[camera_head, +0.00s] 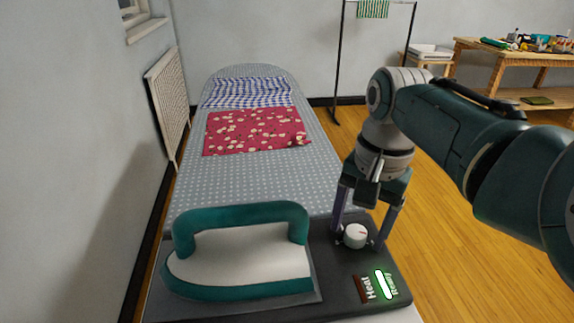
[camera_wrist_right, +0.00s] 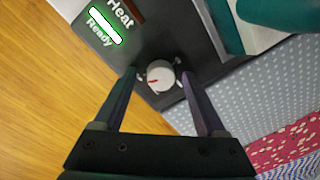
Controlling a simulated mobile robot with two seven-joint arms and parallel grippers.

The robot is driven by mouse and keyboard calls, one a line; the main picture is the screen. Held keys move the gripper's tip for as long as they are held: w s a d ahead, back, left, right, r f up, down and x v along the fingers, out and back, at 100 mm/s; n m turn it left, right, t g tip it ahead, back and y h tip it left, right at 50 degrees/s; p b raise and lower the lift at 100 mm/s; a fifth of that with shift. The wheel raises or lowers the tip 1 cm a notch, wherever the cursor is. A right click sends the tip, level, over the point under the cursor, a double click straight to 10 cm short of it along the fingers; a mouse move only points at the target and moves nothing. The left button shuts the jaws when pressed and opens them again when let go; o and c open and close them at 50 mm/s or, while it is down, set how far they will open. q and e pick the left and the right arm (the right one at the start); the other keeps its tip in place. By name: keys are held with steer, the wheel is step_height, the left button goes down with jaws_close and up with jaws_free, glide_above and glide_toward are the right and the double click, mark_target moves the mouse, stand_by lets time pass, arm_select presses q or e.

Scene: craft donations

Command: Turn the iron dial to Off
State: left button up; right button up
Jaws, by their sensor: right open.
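The iron dial is a round white knob (camera_head: 356,237) with a short red mark, on the dark iron base (camera_head: 335,272). It also shows in the right wrist view (camera_wrist_right: 160,76), where the red mark lies left of its centre. In the head view the mark points right. The dial's position labels are too small or hidden to read. My right gripper (camera_head: 361,236) is open above the base, with one finger on each side of the dial. In the right wrist view the fingertips (camera_wrist_right: 159,73) look apart from the knob. My left gripper is not in view.
The teal-handled iron (camera_head: 240,265) rests on the base left of the dial. A Heat label (camera_head: 367,289) and a bright Ready light (camera_head: 384,284) are in front. An ironing board (camera_head: 255,180) with red cloth (camera_head: 255,130) and checked cloth (camera_head: 245,92) extends behind.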

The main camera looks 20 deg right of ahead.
jaws_close()
stand_by(0.6)
